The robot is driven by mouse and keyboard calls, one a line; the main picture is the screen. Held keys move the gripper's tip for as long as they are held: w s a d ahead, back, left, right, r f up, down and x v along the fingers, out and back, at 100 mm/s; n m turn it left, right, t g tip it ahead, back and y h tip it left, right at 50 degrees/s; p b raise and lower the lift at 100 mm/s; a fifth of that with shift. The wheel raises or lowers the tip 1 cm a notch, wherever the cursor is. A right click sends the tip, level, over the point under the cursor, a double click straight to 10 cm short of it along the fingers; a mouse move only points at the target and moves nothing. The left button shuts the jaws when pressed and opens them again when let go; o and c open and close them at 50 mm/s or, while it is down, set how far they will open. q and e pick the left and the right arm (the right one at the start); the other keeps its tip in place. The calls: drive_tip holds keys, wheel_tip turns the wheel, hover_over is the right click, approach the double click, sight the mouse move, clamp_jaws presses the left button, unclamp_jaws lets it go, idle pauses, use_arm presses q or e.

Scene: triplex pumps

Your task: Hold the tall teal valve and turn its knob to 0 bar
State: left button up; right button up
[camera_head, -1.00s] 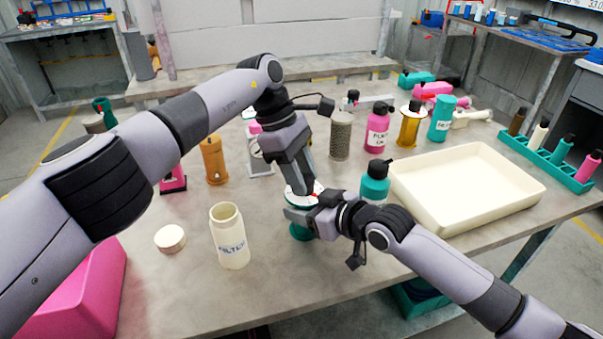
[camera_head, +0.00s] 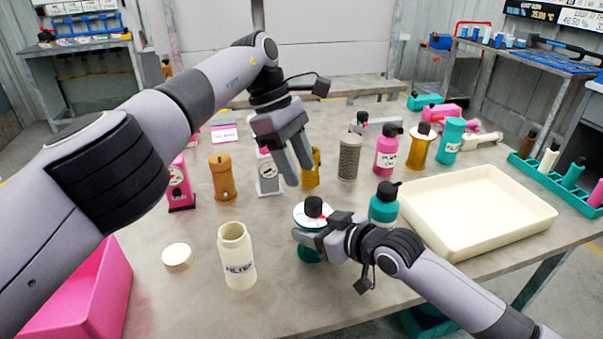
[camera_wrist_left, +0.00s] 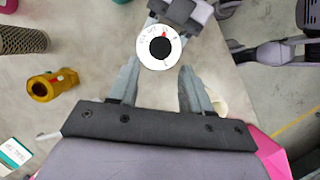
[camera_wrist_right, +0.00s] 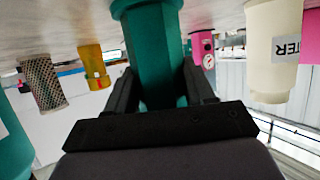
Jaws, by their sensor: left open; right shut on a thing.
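The tall teal valve (camera_head: 309,254) stands near the front middle of the table. A white dial with a black knob (camera_head: 314,208) is on its top. My right gripper (camera_head: 318,238) is shut on the valve's body from the right; the right wrist view shows the teal body (camera_wrist_right: 155,55) between its fingers. My left gripper (camera_head: 297,166) is open and empty, raised above and behind the valve. In the left wrist view the dial (camera_wrist_left: 159,47) lies beyond the open fingers, with a red mark near its top right; its small numbers are too blurred to read.
A teal bottle (camera_head: 384,205) stands close to the right of the valve, and a cream tray (camera_head: 478,215) lies farther right. A cream filter jar (camera_head: 237,256) and a round lid (camera_head: 177,257) are to the left. Pink, orange and grey parts stand behind.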

use_arm(q)
drive_tip(key=shift+a+r, duration=0.1)
drive_tip(key=shift+r, duration=0.15)
